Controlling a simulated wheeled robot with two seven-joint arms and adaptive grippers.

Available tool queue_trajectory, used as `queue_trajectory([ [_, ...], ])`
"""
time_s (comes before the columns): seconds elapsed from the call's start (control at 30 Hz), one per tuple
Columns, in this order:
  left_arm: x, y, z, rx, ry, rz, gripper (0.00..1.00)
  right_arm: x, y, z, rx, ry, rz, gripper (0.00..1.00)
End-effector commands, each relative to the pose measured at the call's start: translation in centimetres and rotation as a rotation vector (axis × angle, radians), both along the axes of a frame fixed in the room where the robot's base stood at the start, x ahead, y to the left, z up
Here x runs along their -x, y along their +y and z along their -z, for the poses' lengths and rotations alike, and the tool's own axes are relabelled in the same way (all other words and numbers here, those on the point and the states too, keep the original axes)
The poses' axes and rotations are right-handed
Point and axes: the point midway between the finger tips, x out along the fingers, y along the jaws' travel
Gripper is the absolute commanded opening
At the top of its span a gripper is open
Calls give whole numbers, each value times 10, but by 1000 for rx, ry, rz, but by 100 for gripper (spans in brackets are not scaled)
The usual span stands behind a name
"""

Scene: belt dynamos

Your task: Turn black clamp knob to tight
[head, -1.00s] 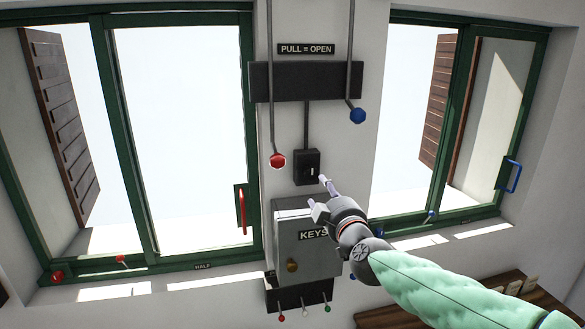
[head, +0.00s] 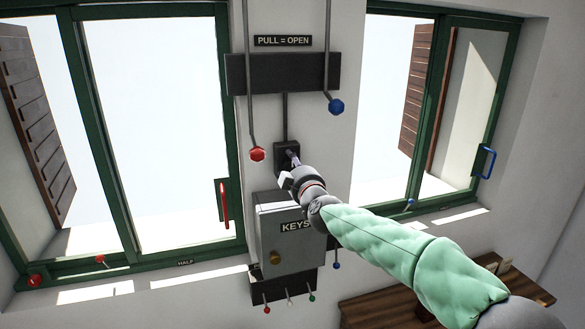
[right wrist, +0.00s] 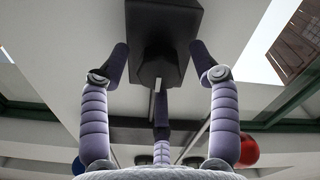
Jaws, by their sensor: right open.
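No black knob labelled as a clamp or marked tight can be made out in either view. My left gripper is not in view.
A grey key box (head: 292,245) is just below, with a small hook board (head: 290,288) under it. Green-framed windows flank the wall.

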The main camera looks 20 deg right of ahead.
Motion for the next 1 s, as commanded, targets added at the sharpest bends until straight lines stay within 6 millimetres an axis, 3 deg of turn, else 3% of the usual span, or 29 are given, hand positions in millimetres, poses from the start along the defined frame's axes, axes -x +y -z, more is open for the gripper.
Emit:
queue_trajectory([
  [0.27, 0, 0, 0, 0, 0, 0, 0, -1, 0, 0, 0, 0, 0, 62],
  [0.47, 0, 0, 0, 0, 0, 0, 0, -1, 0, 0, 0, 0, 0, 6],
  [1.0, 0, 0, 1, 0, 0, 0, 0, -1, 0, -1, -100, 2, -1, 6],
])
